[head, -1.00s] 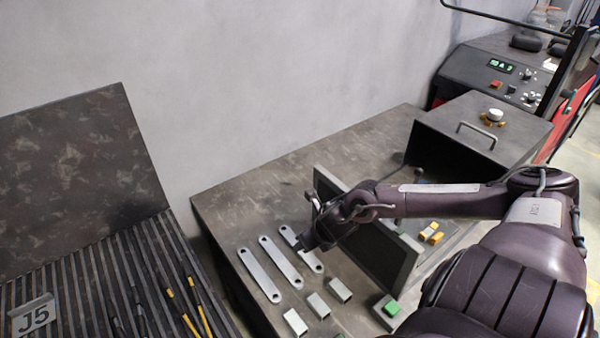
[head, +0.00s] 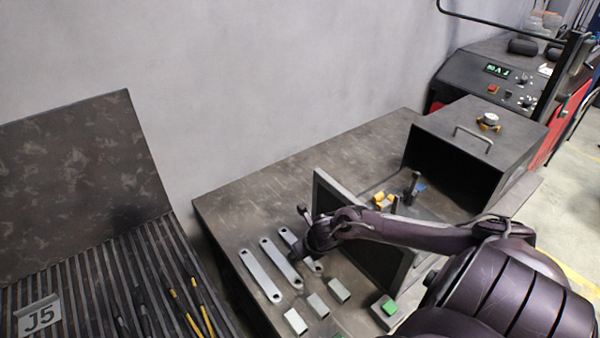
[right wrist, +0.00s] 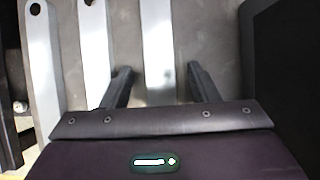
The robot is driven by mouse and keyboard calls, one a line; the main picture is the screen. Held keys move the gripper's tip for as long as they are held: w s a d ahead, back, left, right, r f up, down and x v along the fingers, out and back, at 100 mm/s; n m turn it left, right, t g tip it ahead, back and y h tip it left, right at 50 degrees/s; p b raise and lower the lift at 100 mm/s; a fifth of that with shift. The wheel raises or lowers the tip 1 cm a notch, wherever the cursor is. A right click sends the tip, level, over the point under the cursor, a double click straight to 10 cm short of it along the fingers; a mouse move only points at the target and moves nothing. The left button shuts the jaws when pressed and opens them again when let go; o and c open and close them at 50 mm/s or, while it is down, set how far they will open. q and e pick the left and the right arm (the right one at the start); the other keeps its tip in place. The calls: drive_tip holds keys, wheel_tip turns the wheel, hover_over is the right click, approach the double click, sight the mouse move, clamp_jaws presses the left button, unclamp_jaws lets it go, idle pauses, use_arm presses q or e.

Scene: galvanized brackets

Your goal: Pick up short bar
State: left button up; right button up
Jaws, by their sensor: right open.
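Three flat grey bars with holed ends lie side by side on the dark bench: a left bar (head: 260,276), a middle bar (head: 281,264) and a right bar (head: 288,235). The right bar looks slightly shorter, but my right gripper (head: 304,234) partly covers it. In the right wrist view my right gripper (right wrist: 162,84) is open, its fingers on either side of the right bar (right wrist: 157,42), not closed on it. The height above it is unclear. The middle bar (right wrist: 93,50) and left bar (right wrist: 45,70) lie to the left there. My left gripper is not in view.
Several small grey blocks (head: 318,305) lie in front of the bars. A green button box (head: 386,308) is beside them. An upright dark panel (head: 372,250) stands close right of my gripper. An open-fronted box (head: 478,137) is behind. The bench's back left is clear.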

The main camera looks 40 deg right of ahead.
drive_tip(key=c, duration=1.1)
clamp_jaws()
drive_tip(key=shift+r, duration=0.15)
